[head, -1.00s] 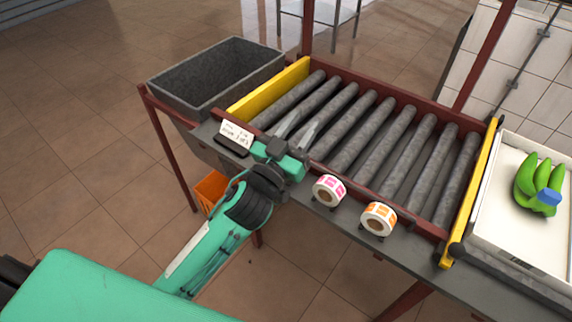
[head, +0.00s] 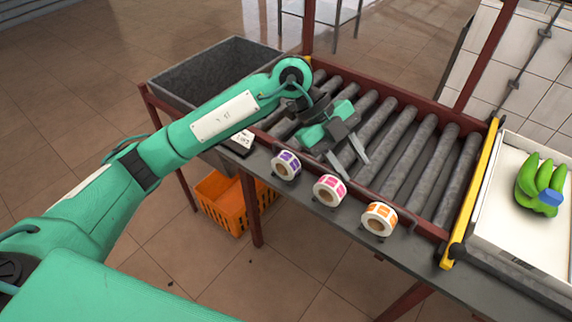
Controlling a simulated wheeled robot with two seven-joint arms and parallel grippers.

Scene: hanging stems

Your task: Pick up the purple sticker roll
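The purple sticker roll (head: 286,165) stands on the grey ledge along the near side of the roller conveyor, leftmost of three rolls. A pink roll (head: 329,190) and an orange roll (head: 379,218) stand to its right. My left gripper (head: 350,172) is above the rollers, up and to the right of the purple roll. Its two fingers are spread apart with nothing between them, pointing down toward the near rail. It does not touch the purple roll. My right gripper does not show.
A grey bin (head: 212,72) stands at the conveyor's left end. A label card (head: 241,140) lies left of the rolls. An orange crate (head: 222,200) is below. The rollers (head: 425,165) are clear.

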